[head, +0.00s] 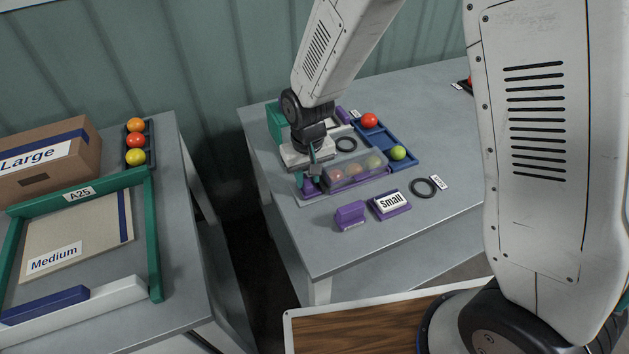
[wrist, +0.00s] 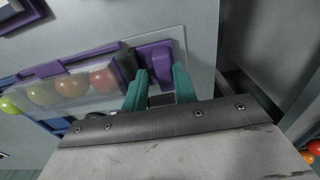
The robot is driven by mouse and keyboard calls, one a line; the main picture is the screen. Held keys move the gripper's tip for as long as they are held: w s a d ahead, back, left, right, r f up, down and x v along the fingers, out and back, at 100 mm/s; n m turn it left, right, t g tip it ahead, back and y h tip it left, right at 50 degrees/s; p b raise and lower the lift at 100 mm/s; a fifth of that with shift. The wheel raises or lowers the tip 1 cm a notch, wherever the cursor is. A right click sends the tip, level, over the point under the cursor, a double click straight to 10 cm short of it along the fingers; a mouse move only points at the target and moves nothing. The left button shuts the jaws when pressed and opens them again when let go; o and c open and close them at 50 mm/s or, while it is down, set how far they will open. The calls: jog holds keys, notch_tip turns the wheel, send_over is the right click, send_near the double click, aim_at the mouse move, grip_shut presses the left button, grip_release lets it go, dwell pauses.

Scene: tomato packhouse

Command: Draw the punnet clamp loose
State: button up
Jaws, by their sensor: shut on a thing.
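My gripper (head: 314,172) reaches down at the left end of a clear punnet (head: 358,168) with several red to yellow-green tomatoes inside. The punnet lies on a purple base on the right table. In the wrist view, my gripper's two green fingers (wrist: 159,78) are shut on the purple clamp (wrist: 155,55), one finger on each side. The clamp stands at the end of the punnet (wrist: 75,90), beside a dark piece. In the head view the fingers and arm hide much of the clamp (head: 309,186).
A black ring (head: 422,188) lies to the right. A blue tray (head: 385,143) with tomatoes is behind. A gap separates the left table (head: 190,225), which holds a "Large" box (head: 60,150).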

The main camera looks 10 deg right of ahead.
aim_at(302, 190)
jog(key=shift+s+d+f, duration=0.1)
jog(key=shift+s+f, duration=0.6)
jog(key=shift+f, duration=0.25)
jog(key=shift+w+a+r, duration=0.2)
jog(key=shift+w+a, duration=0.05)
jog(key=shift+a, duration=0.1)
jog(key=o, duration=0.8)
jog(key=shift+c, duration=0.2)
jog(key=shift+s+a, duration=0.1)
jog(key=shift+a, duration=0.25)
jog(key=shift+r, duration=0.2)
jog(key=shift+w+a+r+g, duration=0.1)
jog(key=shift+w+r+g, duration=0.2)
jog(key=shift+w+r, duration=0.5)
jog(key=shift+s+a+r, duration=0.15)
jog(key=shift+s+r, duration=0.4)
jog(key=shift+r, duration=0.35)
